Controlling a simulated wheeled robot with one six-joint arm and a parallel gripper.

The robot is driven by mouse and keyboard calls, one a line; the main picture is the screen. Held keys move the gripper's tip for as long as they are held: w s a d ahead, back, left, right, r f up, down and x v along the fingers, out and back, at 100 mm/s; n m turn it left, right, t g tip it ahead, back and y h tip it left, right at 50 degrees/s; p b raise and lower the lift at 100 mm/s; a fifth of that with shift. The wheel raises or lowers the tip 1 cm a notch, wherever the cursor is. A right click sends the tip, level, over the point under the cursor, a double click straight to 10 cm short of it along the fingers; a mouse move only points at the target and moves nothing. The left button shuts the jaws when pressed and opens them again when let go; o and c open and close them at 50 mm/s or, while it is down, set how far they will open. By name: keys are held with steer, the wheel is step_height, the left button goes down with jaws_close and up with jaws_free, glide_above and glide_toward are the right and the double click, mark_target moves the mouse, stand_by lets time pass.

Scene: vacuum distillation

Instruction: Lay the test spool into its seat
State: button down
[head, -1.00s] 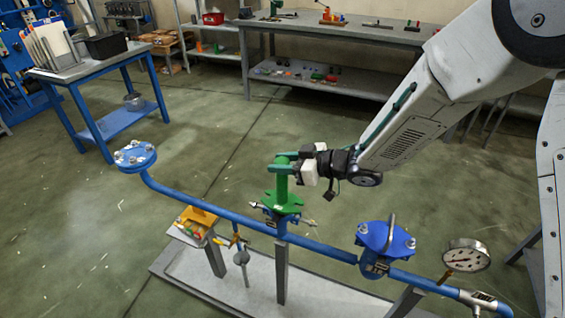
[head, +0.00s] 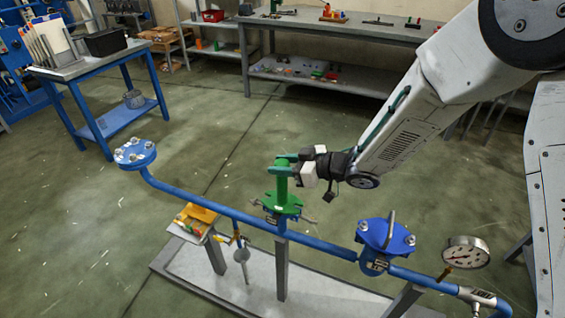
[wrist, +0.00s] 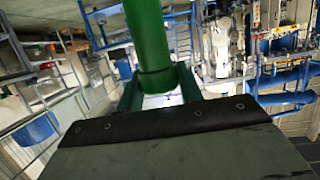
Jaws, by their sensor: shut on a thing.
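The green test spool (head: 281,189) stands upright at the middle of the blue pipe (head: 322,246) in the head view, with its wide lower flange (head: 283,206) at the pipe's central fitting. Whether the flange touches the fitting or hovers just above it, I cannot tell. My gripper (head: 290,163) comes in from the right and is shut on the spool's upper part. In the wrist view the green spool (wrist: 148,40) rises between my fingers. The seat beneath the flange is mostly hidden.
A blue flange with bolts (head: 135,153) stands at the pipe's left end. A blue cover with a handle (head: 387,233) and a pressure gauge (head: 466,252) stand to the right. Open floor lies behind.

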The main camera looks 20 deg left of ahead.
steer(key=c, duration=0.8)
jaws_free()
steer(key=shift+c, duration=0.2)
steer(key=v, duration=0.7)
steer(key=shift+d+r, duration=0.2)
steer(key=shift+d, duration=0.15)
